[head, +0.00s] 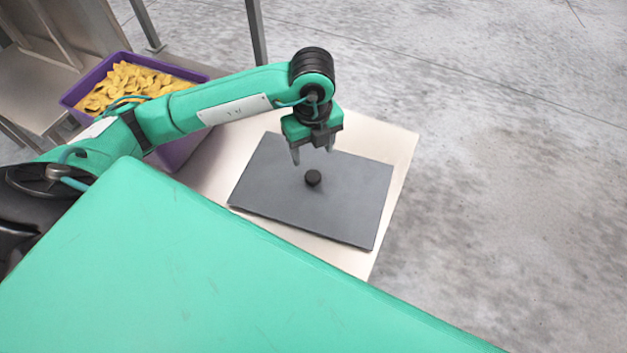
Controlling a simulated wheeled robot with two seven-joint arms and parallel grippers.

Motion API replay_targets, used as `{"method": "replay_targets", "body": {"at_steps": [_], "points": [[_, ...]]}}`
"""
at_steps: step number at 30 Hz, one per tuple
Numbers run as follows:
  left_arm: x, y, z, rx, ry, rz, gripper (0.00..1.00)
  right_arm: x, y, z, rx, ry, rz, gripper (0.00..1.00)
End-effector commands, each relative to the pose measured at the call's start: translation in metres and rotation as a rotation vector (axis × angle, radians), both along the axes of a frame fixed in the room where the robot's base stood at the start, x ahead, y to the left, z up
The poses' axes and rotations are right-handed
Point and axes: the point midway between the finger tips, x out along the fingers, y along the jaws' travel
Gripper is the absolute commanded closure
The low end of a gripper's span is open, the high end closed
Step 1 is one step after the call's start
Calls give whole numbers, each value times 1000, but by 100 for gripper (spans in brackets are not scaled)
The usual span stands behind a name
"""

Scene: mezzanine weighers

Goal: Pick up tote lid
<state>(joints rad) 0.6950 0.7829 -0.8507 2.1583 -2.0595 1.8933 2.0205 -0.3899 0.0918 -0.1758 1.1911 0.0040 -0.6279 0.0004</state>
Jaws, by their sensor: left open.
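The tote lid (345,205) is a flat dark grey rectangle with a round black knob (313,178) near its middle. It lies flat on a pale table (393,143). My left gripper (313,153) points down over the far part of the lid, close to the knob and slightly beyond it in the picture. Its fingers are apart with nothing between them. I cannot tell exactly how high the fingertips are above the lid. My right gripper is not in view.
A purple tote (192,150) full of yellow chip-like pieces (128,84) stands left of the lid, partly behind my left arm. Metal framework (256,32) stands behind. Bare concrete floor (510,170) lies to the right. My green body covers the foreground.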

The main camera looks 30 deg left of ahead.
Motion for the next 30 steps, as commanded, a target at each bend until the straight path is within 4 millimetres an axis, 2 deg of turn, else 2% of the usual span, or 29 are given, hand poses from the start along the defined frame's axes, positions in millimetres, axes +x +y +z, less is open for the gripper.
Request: {"method": "replay_targets", "body": {"at_steps": [3,11,19,28,29,30], "points": [[0,0,-21,0,3,0,39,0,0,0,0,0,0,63],[-1,-1,-40,-2,1,-1,39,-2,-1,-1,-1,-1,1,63],[-2,-2,-79,-2,2,-1,39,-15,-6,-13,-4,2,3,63],[-2,-2,-86,-2,-1,-3,39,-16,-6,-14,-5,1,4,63],[-2,-2,-86,-3,0,-3,41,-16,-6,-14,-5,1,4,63],[-2,-2,-86,-3,0,-3,49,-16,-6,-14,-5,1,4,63]]}}
